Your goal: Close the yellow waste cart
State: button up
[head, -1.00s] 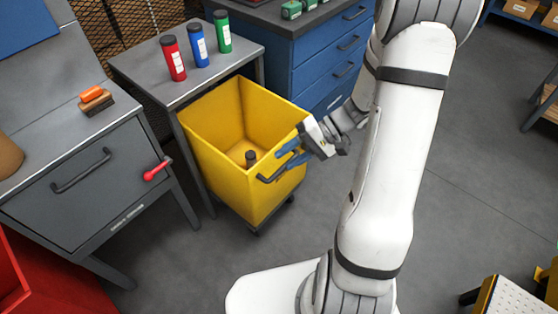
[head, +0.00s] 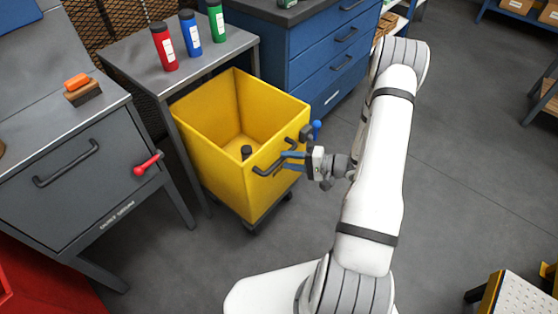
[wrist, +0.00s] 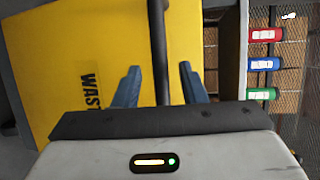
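The yellow waste cart (head: 217,155) stands partly beneath the grey table's front edge in the head view, open-topped, with a black-capped item (head: 246,152) inside. Its dark handle (head: 266,168) is on the front right face. My gripper (head: 290,160) is at that handle, its blue fingers pointing left toward the cart. In the wrist view, the fingers (wrist: 160,87) are apart, with the dark handle bar (wrist: 157,45) between them. Contact cannot be told. The yellow wall with "WAST" lettering (wrist: 90,88) shows left of the bar. A blue-knobbed lever (head: 316,128) is by the cart's right corner.
The grey table (head: 140,65) holds red (head: 163,47), blue (head: 191,38) and green (head: 217,21) bottles. A grey drawer unit (head: 85,165) with a red lever (head: 148,164) is at left. Blue drawers (head: 325,60) stand behind.

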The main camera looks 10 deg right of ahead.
aim_at(282, 160)
jog(key=shift+x, duration=1.5)
jog(key=shift+c, duration=0.4)
grip_shut()
